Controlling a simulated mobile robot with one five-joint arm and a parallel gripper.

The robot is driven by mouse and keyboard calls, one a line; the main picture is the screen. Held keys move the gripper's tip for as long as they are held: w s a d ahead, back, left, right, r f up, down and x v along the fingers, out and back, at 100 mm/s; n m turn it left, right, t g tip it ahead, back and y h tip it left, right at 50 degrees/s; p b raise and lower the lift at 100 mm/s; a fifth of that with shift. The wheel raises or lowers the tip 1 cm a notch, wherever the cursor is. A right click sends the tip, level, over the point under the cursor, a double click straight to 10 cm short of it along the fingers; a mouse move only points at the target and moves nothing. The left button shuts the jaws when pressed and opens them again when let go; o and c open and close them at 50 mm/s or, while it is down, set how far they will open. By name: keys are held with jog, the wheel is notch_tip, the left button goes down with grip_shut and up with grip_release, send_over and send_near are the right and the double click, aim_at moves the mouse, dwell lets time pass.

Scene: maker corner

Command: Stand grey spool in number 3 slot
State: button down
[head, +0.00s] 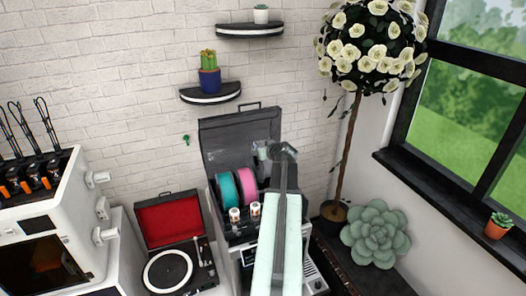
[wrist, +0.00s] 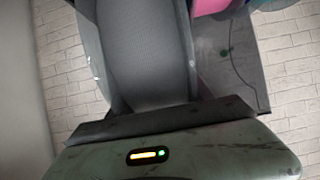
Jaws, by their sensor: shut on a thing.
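In the head view I cannot clearly make out the grey spool behind my arm. A teal spool (head: 230,189) and a pink spool (head: 247,186) stand upright side by side in the box. Pink also shows at the top right of the wrist view. I cannot read any slot number; my arm hides the box's right side.
Two small white pieces (head: 236,214) sit at the box's front. The box's raised lid stands behind the spools. A record player (head: 168,272) is to the left, and a white machine (head: 40,225) farther left. A potted rose tree (head: 350,130) and a large succulent (head: 375,235) stand right.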

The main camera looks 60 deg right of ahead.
aim_at(269, 175)
jog(key=shift+f+b, duration=5.3)
jog(key=shift+f, duration=0.3)
jog(key=shift+f+b, duration=0.4)
jog(key=shift+c, duration=1.8)
grip_release()
jog(key=shift+s, duration=0.1)
jog(key=p+v, duration=0.4)
jog(key=v, duration=0.4)
jog(key=shift+f, duration=0.1)
